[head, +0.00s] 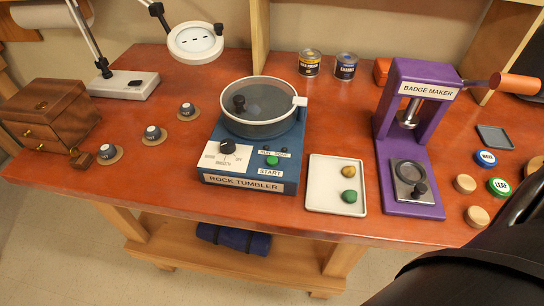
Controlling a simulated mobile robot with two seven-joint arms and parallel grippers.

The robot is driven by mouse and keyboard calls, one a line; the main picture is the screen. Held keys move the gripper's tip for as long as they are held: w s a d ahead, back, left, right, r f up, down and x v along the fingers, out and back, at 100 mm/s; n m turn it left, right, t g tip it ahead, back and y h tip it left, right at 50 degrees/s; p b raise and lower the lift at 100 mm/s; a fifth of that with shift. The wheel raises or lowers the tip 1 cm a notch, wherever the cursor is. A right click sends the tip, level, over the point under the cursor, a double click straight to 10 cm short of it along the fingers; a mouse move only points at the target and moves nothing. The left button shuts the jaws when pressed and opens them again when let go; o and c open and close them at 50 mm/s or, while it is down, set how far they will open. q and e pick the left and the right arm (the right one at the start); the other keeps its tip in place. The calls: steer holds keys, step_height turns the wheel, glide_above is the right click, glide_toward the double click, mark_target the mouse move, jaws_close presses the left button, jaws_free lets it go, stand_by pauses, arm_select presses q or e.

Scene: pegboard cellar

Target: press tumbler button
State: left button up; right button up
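The rock tumbler (256,186) stands mid-table, a blue base with a round, clear-lidded drum (263,127) on top. A green button (272,160) sits on its front panel above the word START. A black dial knob (227,147) is on a white plate to the left of the button. Two small dark lamps (284,150) sit above the button, and neither looks lit. Nothing touches or covers the button. A dark arm link of mine fills the lower right corner, well apart from the tumbler. Neither of my grippers is in view.
A white tray (318,203) with two stones stands close right of the tumbler. Beyond it is a purple badge maker (428,140) with an orange-ended lever. A wooden box (48,115), a magnifier lamp (195,42) and several small knobbed discs are left.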

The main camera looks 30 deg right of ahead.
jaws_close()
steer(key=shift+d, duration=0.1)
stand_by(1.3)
